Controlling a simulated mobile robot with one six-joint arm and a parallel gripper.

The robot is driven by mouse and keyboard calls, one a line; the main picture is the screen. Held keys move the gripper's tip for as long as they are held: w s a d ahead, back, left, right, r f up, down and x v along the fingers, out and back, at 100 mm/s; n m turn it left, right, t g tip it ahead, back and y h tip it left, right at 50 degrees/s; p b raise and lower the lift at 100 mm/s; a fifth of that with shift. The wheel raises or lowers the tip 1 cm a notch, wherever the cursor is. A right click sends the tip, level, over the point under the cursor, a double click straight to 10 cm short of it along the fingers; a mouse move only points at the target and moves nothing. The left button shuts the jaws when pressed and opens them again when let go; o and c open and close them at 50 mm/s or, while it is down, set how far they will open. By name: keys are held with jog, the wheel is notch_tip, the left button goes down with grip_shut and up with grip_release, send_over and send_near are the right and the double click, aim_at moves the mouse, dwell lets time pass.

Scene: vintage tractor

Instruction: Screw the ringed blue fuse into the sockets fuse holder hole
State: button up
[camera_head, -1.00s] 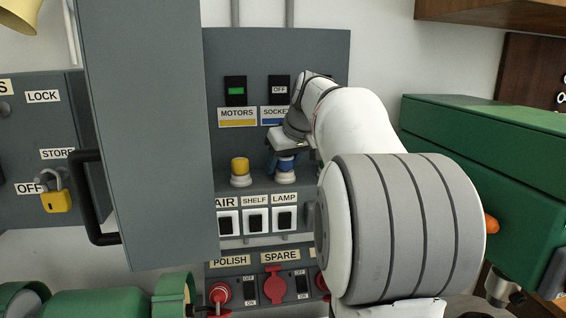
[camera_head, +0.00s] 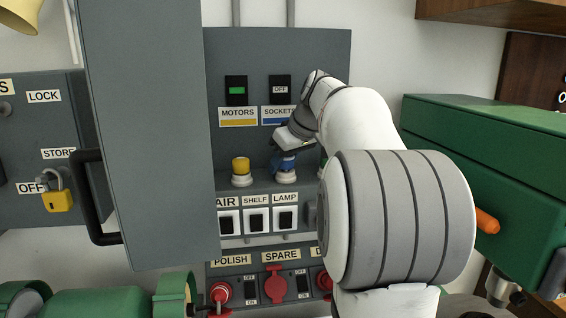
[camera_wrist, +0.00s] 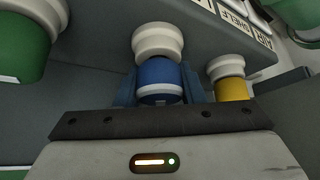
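The ringed blue fuse (camera_wrist: 160,75) stands end-on against a white round holder (camera_wrist: 157,40) in the wrist view, in line with it. A white ring shows near its gripper end. How deep it sits cannot be told. My gripper (camera_wrist: 160,92) has a blue finger on each side of the fuse, seemingly closed on it. In the head view, my gripper (camera_head: 284,160) is at the white holder (camera_head: 286,178) below the SOCKETS label (camera_head: 277,114), largely covering the fuse. The switch above that label reads OFF.
A yellow fuse (camera_head: 240,165) sits in the neighbouring holder, close to my gripper. A green fuse (camera_wrist: 24,45) is on the other side in the wrist view. The grey cabinet door (camera_head: 150,130) stands left; a green box (camera_head: 480,150) stands right.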

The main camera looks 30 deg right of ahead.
jog(key=shift+c, duration=1.1)
jog(key=shift+m+h, duration=0.5)
jog(key=shift+m, duration=0.4)
jog(key=shift+d+f+m+h, duration=0.1)
jog(key=shift+m+h, duration=0.3)
jog(key=shift+m, duration=0.4)
jog(key=shift+m+h, duration=0.5)
jog(key=shift+m, duration=0.3)
jog(key=shift+d, duration=0.1)
jog(key=shift+m+h, duration=0.5)
jog(key=shift+m, duration=0.5)
